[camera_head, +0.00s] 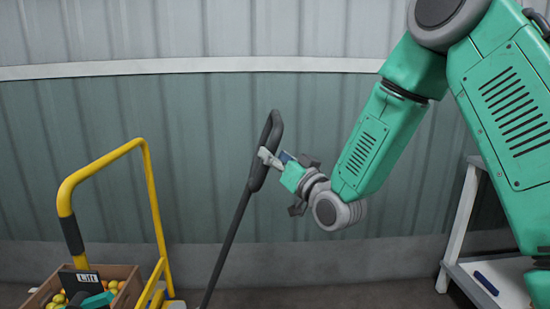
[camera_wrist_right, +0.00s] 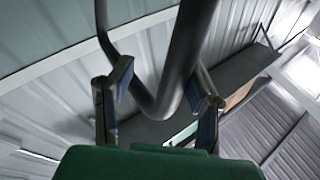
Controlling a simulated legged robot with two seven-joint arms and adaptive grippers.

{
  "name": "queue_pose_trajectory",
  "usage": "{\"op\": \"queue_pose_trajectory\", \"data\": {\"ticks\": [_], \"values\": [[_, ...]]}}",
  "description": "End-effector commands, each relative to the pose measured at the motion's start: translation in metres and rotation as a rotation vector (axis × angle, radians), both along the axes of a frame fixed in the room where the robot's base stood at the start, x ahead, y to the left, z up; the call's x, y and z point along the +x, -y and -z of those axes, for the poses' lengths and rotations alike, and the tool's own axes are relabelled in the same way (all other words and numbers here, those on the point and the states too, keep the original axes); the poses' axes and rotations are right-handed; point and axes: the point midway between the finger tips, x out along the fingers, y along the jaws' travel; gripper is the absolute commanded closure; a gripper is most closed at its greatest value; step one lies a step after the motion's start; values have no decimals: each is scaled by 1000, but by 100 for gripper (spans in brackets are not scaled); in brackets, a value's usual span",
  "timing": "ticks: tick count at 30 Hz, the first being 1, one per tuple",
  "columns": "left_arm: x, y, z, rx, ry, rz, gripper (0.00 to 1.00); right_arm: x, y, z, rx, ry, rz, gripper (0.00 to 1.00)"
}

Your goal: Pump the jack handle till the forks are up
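The jack handle (camera_head: 233,225) is a dark bar that leans up to the right and ends in a black loop grip (camera_head: 275,130). My right gripper (camera_head: 266,158) is at the lower part of this loop. In the right wrist view the loop (camera_wrist_right: 182,60) passes between the two spread fingers (camera_wrist_right: 163,92), with a gap beside the left finger; the gripper looks open around it. The forks are not in view. A teal and dark part, apparently my left gripper (camera_head: 97,300), shows at the bottom left; its fingers cannot be made out.
A yellow tubular frame (camera_head: 150,190) stands left of the handle. By it are a small "Lift" sign (camera_head: 87,278) and a brown crate (camera_head: 128,287) with orange and yellow produce. A white-framed bench (camera_head: 455,235) stands at right. A corrugated wall closes off the back.

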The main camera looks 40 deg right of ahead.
Motion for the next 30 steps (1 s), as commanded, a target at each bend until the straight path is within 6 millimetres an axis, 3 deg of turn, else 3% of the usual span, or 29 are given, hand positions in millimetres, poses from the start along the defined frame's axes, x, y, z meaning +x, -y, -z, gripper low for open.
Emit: {"op": "queue_pose_trajectory", "data": {"ticks": [8,15,21,30], "values": [[-2,0,0,0,2,0,60,-9,0,3,1,-4,2,57],[-2,0,-1,0,2,0,60,-47,-1,12,2,-5,2,57],[-1,0,0,0,2,0,60,-69,-3,17,0,-3,1,57],[-1,0,0,0,1,0,60,-72,-3,17,-1,0,1,57]]}}
